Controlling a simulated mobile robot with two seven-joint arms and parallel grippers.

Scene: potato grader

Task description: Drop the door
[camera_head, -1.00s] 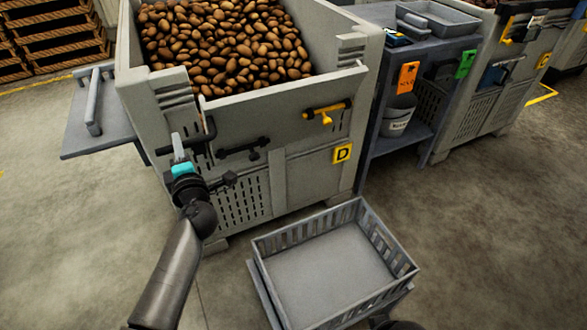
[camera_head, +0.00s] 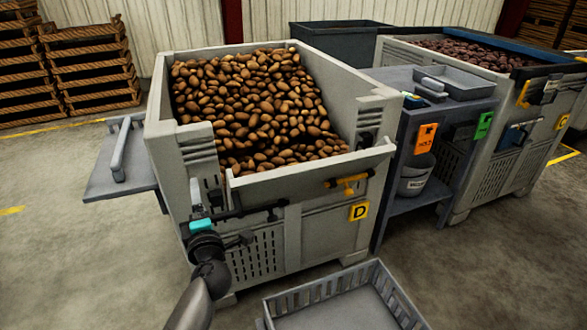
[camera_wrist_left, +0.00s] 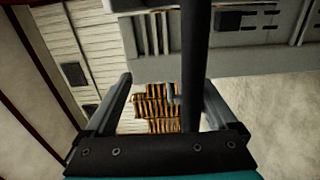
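The door (camera_head: 305,186) is the hinged front panel of the grey box marked D. Its top edge leans outward from the side posts, with its inner face partly showing. A black bar handle (camera_head: 262,209) is on its left part and a yellow-and-black latch (camera_head: 349,184) on its right. My left gripper (camera_head: 197,207) is at the door's left end, by the black handle. In the left wrist view a dark bar (camera_wrist_left: 195,50) runs between its spread fingers (camera_wrist_left: 165,88), closer to the right one; a firm grip does not show. My right gripper is out of view.
Potatoes (camera_head: 250,100) fill the box behind the door. A grey crate (camera_head: 375,268) stands on the floor in front. A side shelf (camera_head: 120,175) is at the left, and a tool cart (camera_head: 395,207) with a bucket at the right. Floor at the left is clear.

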